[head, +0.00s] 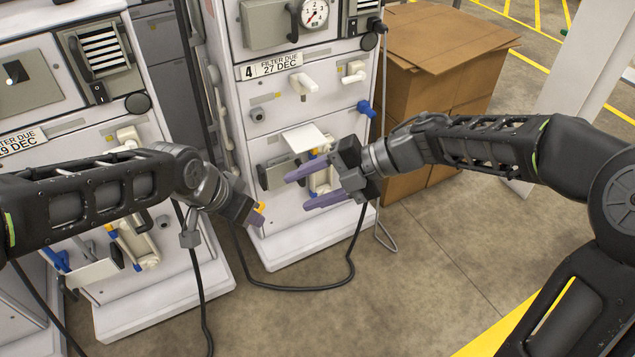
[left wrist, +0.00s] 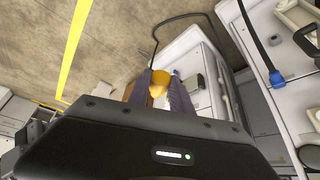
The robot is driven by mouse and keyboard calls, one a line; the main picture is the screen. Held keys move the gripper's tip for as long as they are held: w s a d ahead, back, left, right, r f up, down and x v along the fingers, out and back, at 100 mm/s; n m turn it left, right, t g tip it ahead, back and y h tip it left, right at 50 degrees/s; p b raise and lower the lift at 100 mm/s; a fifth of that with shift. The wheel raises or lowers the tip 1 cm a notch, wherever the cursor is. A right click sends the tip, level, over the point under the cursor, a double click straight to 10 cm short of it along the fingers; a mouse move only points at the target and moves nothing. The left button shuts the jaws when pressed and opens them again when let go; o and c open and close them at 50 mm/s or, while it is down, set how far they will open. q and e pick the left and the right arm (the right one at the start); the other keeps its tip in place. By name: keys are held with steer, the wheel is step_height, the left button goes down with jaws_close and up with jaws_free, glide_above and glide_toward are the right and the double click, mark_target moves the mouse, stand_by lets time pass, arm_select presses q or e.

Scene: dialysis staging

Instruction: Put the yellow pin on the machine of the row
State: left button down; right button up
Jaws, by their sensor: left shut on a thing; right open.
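The yellow pin (head: 259,210) is held between the fingers of my left gripper (head: 257,217), which is shut on it. In the left wrist view the yellow pin (left wrist: 158,84) shows between the two purple fingers (left wrist: 160,88). My right gripper (head: 315,186) is open and empty, its purple fingers apart in front of the lower part of a white machine (head: 285,120) labelled "4, filter due 27 Dec". A second white machine (head: 60,105) stands at the left, its label partly cut off and reading "9 Dec". My left gripper is between the two machines, low and apart from their fronts.
Brown cardboard boxes (head: 445,65) stand right of machine 4. A white plate (head: 304,138) juts from its front, near my right gripper. Black cables (head: 300,288) lie on the floor. Open floor (head: 420,260) lies at the lower right, with yellow lines.

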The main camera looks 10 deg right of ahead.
mark_target(263, 206)
steer(key=x, duration=0.9)
steer(key=shift+a+f, duration=0.15)
steer(key=shift+a, duration=0.05)
jaws_close()
arm_select(q)
steer(key=c, duration=1.1)
jaws_free()
steer(key=v, duration=1.2)
